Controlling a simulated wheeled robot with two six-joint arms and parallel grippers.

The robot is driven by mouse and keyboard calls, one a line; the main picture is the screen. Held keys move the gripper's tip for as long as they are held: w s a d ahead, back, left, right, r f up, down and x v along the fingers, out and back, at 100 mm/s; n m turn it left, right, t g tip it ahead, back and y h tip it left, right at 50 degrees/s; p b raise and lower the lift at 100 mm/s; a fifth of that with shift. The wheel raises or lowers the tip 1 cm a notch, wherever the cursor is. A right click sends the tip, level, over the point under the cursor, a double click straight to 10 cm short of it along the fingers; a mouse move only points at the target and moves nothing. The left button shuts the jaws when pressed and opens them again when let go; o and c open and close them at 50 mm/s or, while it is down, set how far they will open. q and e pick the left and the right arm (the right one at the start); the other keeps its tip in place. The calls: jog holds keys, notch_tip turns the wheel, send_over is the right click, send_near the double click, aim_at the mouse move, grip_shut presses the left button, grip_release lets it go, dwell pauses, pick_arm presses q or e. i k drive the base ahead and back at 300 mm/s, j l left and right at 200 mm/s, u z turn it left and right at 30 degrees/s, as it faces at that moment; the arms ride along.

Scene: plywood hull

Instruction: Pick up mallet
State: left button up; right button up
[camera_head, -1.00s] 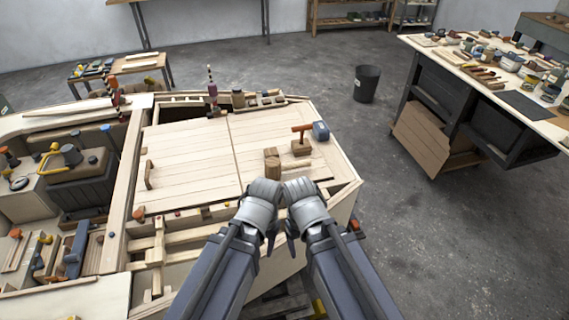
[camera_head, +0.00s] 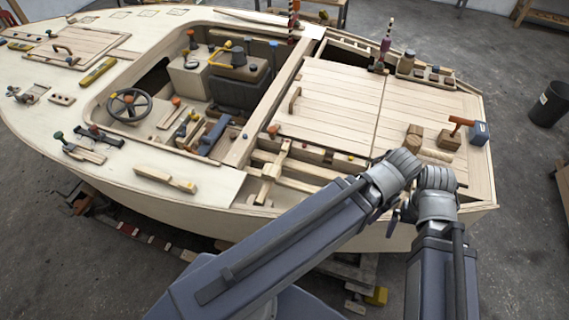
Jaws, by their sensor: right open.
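What looks like the mallet lies on the planked deck at the right of the hull, with a brown wooden head (camera_head: 413,138) and a pale handle (camera_head: 436,154) reaching right. My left gripper (camera_head: 398,168) is at the end of the arm from the left, just in front of the mallet in the picture. Its fingers are hidden behind the wrist. My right gripper (camera_head: 437,180) is beside it, over the near deck edge. It is open, with its fingers mostly hidden by its wrist. Neither gripper visibly holds the mallet.
A steering wheel (camera_head: 129,104) and open cockpit lie left. A dark bin (camera_head: 548,104) stands on the floor. The deck planks (camera_head: 330,105) are mostly clear.

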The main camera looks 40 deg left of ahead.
aim_at(414, 143)
jog(key=l+z, duration=0.75)
jog(key=i+l+z, duration=0.15)
jog(key=z, duration=0.2)
jog(key=i+l, duration=0.45)
jog(key=l, duration=0.15)
jog(key=i+u, duration=0.15)
jog(key=u, duration=0.2)
jog(key=i+u, duration=0.1)
jog(key=u, duration=0.3)
jog(key=i+l+u, duration=0.15)
jog(key=u, duration=0.2)
jog(key=i+l+u, duration=0.15)
jog(key=i+u, duration=0.25)
jog(key=k, duration=0.1)
